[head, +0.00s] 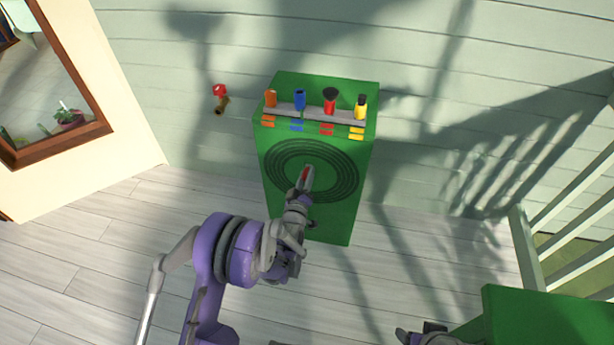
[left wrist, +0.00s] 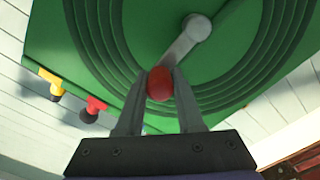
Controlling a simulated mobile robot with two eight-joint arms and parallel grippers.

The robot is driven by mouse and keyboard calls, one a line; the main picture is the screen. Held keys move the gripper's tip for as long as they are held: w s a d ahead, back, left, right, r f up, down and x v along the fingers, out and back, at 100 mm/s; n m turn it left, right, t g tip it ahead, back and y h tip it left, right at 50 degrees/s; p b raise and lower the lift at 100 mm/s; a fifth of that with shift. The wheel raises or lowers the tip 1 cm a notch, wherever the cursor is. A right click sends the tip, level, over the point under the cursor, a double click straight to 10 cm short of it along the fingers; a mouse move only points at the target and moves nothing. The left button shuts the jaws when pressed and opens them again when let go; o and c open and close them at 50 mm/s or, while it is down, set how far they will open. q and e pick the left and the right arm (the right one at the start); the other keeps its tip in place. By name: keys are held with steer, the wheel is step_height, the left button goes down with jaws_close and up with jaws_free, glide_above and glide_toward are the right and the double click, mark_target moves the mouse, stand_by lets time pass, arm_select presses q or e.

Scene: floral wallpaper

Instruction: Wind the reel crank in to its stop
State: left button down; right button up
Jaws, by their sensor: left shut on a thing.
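The reel is a green cabinet (head: 315,215) standing against the wall, with dark concentric rings (head: 345,180) on its front. In the left wrist view the grey crank arm (left wrist: 182,46) runs from a round hub (left wrist: 198,27) to a red knob (left wrist: 160,84). My left gripper (head: 305,182) is in front of the rings. Its two fingers are shut on the red knob, one on each side. In the head view it hides most of the crank. My right gripper (head: 425,335) shows only in part at the bottom edge; its fingers are unclear.
Orange, blue, red and yellow nozzle-like items (head: 330,100) stand in a grey rack on the cabinet's top. A wall tap with a red handle (head: 220,90) is to its left. A green surface (head: 550,318) and white railing (head: 560,225) stand at right. The plank floor left of the cabinet is clear.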

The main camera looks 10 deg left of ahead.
arm_select(q)
steer(key=shift+d, duration=0.1)
steer(key=c, duration=0.5)
jaws_free()
steer(key=shift+c, duration=0.2)
steer(key=shift+s, duration=0.1)
steer(key=s+p, duration=0.1)
steer(key=s, duration=0.9)
steer(key=shift+s, duration=0.3)
